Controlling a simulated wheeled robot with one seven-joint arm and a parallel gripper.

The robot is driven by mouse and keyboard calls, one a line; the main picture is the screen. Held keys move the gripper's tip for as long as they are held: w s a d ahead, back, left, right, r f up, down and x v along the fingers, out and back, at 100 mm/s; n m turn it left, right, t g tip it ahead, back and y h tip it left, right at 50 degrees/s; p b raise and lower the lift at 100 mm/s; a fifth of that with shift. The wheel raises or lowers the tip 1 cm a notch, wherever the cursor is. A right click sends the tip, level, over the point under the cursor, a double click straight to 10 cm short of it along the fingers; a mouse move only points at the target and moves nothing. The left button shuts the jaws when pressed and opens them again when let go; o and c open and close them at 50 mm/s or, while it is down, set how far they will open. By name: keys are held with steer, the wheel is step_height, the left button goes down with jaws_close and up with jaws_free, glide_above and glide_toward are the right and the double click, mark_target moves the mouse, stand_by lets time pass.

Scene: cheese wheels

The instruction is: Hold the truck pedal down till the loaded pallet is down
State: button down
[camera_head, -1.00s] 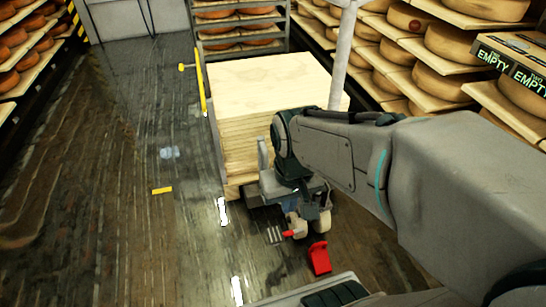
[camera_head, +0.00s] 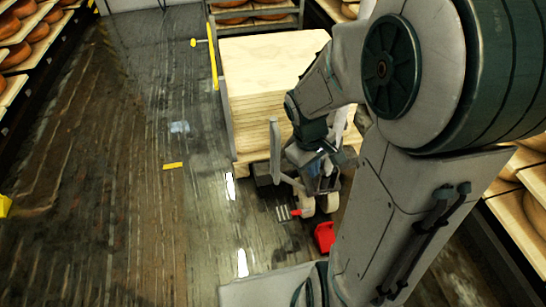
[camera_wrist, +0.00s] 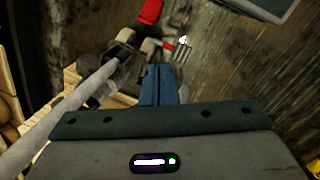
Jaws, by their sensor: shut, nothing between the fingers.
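The pallet truck (camera_head: 290,180) stands at the near end of a tall stack of pale boards (camera_head: 270,105) on a pallet (camera_head: 244,169). Its grey handle (camera_head: 275,140) stands up; in the wrist view a grey bar (camera_wrist: 60,120) crosses the left. A small red pedal (camera_head: 296,213) sticks out low beside the truck's wheels; it also shows in the wrist view (camera_wrist: 168,44). My gripper (camera_wrist: 160,68) is shut and empty, its blue fingers pointing towards the pedal, apart from it in the picture. The gap under the pallet is too dark to judge.
A larger red block (camera_head: 325,237) lies on the floor near the wheels. Cheese shelves line the left (camera_head: 35,40) and right (camera_head: 525,205). A yellow rail (camera_head: 212,60) stands left of the stack.

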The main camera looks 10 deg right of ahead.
steer(key=w+d+f+n+g+y+p, duration=0.1)
steer(key=w+f+n, duration=0.2)
steer(key=f, duration=0.3)
steer(key=w+d+f+n+p, duration=0.1)
steer(key=w+d+f+n, duration=0.1)
steer(key=f+n, duration=0.25)
steer(key=n+t+y+p, duration=0.1)
steer(key=n+y+p, duration=0.1)
steer(key=n+y, duration=0.25)
glide_toward(281, 214)
step_height(281, 214, up, 3)
steer(key=shift+s+d+r+n, duration=0.1)
steer(key=shift+d+r+n, duration=0.1)
steer(key=shift+d+n, duration=0.25)
steer(key=b+x, duration=0.4)
steer(key=x, duration=0.4)
steer(key=shift+f+b, duration=0.25)
steer(key=shift+b, duration=0.15)
steer(key=shift+b+x, duration=0.35)
steer(key=shift+x, duration=0.45)
